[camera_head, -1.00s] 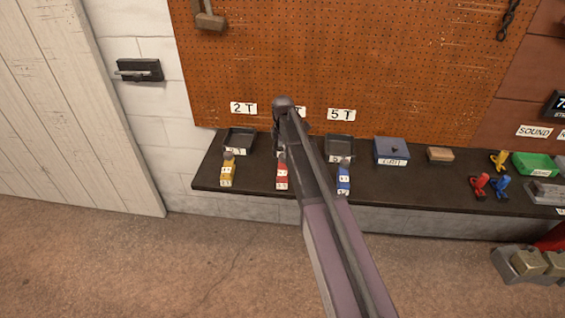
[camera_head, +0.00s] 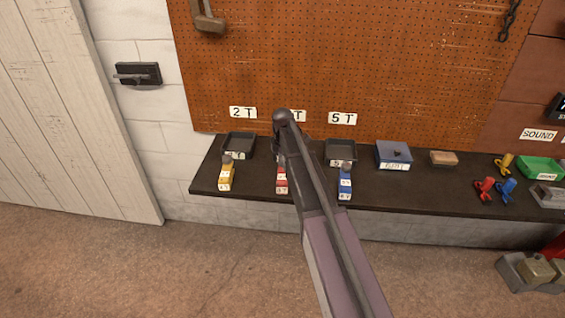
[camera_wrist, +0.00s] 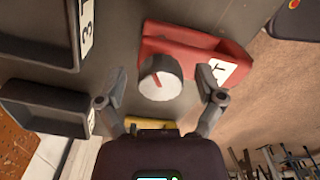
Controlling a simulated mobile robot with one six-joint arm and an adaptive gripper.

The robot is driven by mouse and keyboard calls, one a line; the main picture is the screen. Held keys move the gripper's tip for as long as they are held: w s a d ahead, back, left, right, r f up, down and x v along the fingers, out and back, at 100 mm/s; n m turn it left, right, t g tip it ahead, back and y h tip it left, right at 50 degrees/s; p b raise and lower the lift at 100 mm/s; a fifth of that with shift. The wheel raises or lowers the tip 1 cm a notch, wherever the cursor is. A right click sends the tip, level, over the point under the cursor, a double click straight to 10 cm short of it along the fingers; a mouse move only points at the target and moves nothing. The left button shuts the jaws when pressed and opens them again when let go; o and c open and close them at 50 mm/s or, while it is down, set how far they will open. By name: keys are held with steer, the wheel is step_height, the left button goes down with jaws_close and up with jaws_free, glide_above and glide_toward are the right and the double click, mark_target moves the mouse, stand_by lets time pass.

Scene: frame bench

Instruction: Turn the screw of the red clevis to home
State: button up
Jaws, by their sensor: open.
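The red clevis block (camera_head: 281,185) stands on the dark bench, between a yellow block and a blue block; my arm partly covers it. In the wrist view the red block (camera_wrist: 195,48) carries a white label. A round screw knob (camera_wrist: 160,78), with a pale face, dark side and short red line, shows in front of the block. My gripper (camera_wrist: 163,90) is open, its fingers on either side of the knob with visible gaps. In the head view, the gripper is mostly hidden by my arm.
A yellow block (camera_head: 227,177) and a blue block (camera_head: 345,185) flank the red one. Black trays (camera_head: 238,143) stand behind, below the pegboard (camera_head: 350,60). A blue box (camera_head: 393,156) and small coloured shackle-like pieces (camera_head: 485,188) lie to the right.

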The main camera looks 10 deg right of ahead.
steer(key=shift+a, duration=0.1)
steer(key=c, duration=1.2)
steer(key=shift+o, duration=0.2)
steer(key=shift+m, duration=0.5)
steer(key=m, duration=1.1)
steer(key=shift+m, duration=0.3)
steer(key=m, duration=1.2)
